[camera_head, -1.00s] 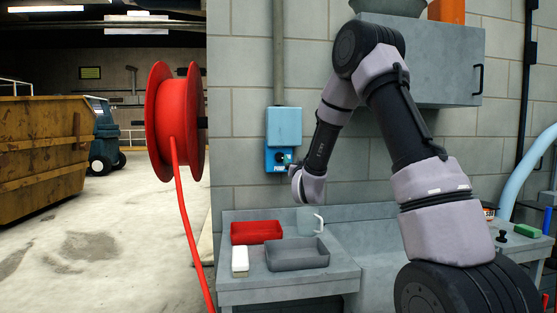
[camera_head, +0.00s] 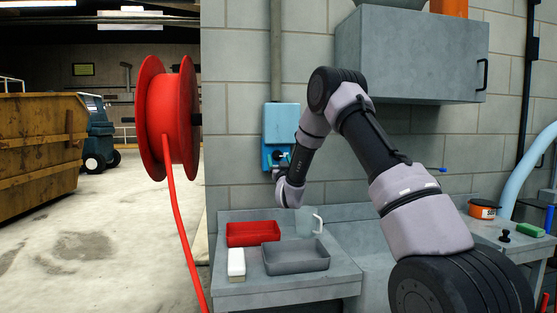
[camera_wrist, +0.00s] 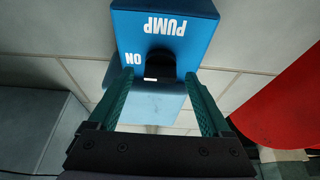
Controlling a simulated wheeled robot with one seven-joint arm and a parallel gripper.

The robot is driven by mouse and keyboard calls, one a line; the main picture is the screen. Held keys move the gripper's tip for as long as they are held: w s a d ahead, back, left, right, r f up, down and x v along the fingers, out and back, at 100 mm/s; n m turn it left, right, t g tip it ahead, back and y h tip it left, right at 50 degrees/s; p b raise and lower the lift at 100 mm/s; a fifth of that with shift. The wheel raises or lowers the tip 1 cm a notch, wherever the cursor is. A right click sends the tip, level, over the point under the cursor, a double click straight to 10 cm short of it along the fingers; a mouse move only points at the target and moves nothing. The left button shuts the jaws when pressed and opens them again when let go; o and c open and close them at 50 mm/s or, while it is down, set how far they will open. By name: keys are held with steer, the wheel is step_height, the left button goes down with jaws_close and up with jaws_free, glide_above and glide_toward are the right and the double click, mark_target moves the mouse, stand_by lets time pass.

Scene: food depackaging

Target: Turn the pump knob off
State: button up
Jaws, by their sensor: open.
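The blue pump switch box (camera_head: 268,155) is on the block wall below a lighter blue box (camera_head: 282,121). In the wrist view the pump box (camera_wrist: 200,25) appears upside down, with the white words PUMP and ON. Its black knob (camera_wrist: 159,62) sticks out from the face; its exact turn is hard to read. My gripper (camera_wrist: 159,76) is open, with one green finger on each side of the knob. Contact with the knob cannot be told. In the head view my gripper (camera_head: 279,164) is at the box's lower right and partly covers it.
Below is a grey bench (camera_head: 290,291) with a red tray (camera_head: 253,234), a grey tray (camera_head: 296,257), a white block (camera_head: 236,264) and a clear jug (camera_head: 308,221). A red hose reel (camera_head: 168,115) stands to the left. A grey cabinet (camera_head: 415,55) hangs at upper right.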

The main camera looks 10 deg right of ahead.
steer(key=shift+w+r, duration=0.25)
steer(key=shift+w, duration=0.35)
jaws_close()
